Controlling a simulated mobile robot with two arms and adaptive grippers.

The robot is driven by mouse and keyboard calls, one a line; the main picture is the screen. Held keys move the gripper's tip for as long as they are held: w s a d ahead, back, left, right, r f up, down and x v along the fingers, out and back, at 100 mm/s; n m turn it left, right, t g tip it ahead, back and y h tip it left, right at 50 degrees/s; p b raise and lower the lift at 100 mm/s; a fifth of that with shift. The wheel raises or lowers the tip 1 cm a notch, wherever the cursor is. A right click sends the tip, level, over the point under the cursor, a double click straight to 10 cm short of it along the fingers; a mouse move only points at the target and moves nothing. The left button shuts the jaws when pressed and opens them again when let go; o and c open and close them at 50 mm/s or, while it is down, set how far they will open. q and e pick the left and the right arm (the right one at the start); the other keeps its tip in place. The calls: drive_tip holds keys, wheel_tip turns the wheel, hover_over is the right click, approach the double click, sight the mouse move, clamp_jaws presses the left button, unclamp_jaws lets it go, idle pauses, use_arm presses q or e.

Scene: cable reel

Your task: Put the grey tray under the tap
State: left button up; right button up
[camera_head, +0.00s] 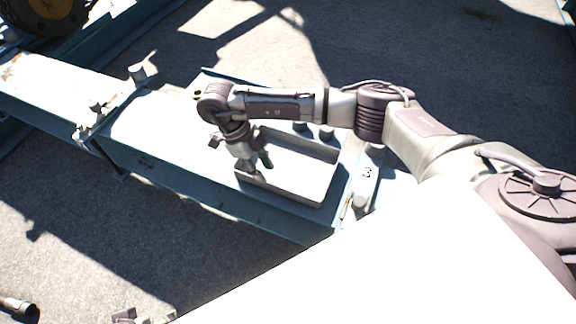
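The grey tray (312,184) is a shallow open rectangular box, lying on the pale blue beam in the middle of the head view. My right arm comes in from the right and passes above the tray's far side. My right gripper (255,165) points down at the tray's left end, with its fingertips at or just over the left wall. I cannot tell whether it grips the wall. Small grey parts at the bottom edge (140,317) may be my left gripper; its fingers are not visible. I cannot make out a tap with certainty.
The steel beam (180,130) runs from upper left to lower centre, with upright pegs (137,73) and bolts on it. Several short cylinders stand behind the tray. A yellow-brown wheel part (48,8) is at top left. Concrete ground (110,230) lies around. White bodywork covers the lower right.

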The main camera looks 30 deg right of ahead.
sight(275, 193)
drive_tip(key=shift+x, duration=1.55)
drive_tip(key=b+x, duration=0.1)
drive_tip(key=x, duration=0.3)
drive_tip(key=shift+s+d+f, duration=0.1)
drive_tip(key=shift+s+f, duration=0.1)
drive_tip(key=shift+f, duration=0.15)
use_arm(q)
drive_tip(key=shift+v, duration=1.15)
use_arm(e)
clamp_jaws()
use_arm(q)
drive_tip(key=shift+s+a, duration=0.1)
